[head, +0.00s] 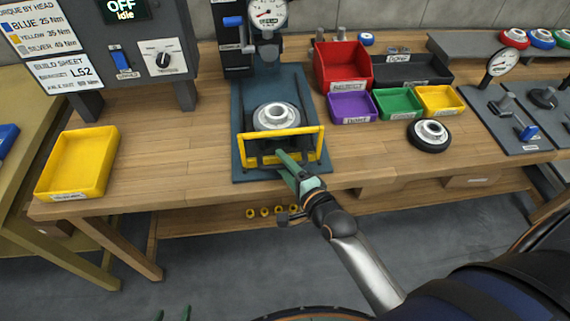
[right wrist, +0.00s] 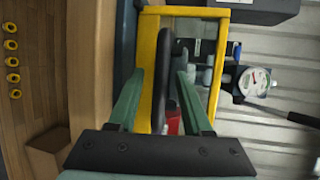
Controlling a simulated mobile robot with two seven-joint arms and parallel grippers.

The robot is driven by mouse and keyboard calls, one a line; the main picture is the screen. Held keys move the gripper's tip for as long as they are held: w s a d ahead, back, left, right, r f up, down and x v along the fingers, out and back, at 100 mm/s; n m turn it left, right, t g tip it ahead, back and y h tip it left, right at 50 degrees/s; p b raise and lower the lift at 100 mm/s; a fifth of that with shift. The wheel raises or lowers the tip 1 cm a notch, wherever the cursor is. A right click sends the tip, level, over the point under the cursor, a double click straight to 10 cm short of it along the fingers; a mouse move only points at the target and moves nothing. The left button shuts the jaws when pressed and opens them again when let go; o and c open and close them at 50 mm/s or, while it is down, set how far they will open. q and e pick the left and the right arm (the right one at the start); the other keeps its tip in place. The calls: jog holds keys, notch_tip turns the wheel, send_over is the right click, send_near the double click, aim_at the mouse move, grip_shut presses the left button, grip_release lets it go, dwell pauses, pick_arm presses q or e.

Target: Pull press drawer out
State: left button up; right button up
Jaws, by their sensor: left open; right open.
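The press (head: 237,50) stands at the back middle of the bench on a blue base plate (head: 240,98). Its drawer lies at the front, behind a yellow frame (head: 247,149), with a silver round part (head: 277,117) above. My right gripper (head: 281,157) is at the front of the yellow frame, open. In the right wrist view its green fingers (right wrist: 160,95) stand on either side of a dark bar (right wrist: 169,75), probably the drawer handle, with gaps visible. My left gripper (head: 173,314) shows only its green fingertips at the bottom edge, apart and empty, well away from the bench.
A yellow tray (head: 70,168) is at the left of the bench. Red (head: 340,62), purple (head: 352,107), green and yellow bins stand right of the press. A dark wheel-like part (head: 418,143) lies near the right front.

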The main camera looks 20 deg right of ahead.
jog(key=shift+s, duration=0.1)
jog(key=v, duration=1.2)
jog(key=shift+s, duration=0.15)
jog(key=s+a+f+n+g, duration=0.1)
jog(key=s+f+n+g, duration=0.2)
jog(key=f+n, duration=0.4)
jog(key=s+a+f+n+g+p, duration=0.1)
jog(key=s+a+f+n+g, duration=0.1)
jog(key=f+n, duration=0.6)
jog(key=s+n+g, duration=0.1)
jog(key=n, duration=0.3)
jog(key=shift+s+a+n, duration=0.3)
jog(key=shift+s+n, duration=0.05)
jog(key=shift+n, duration=0.05)
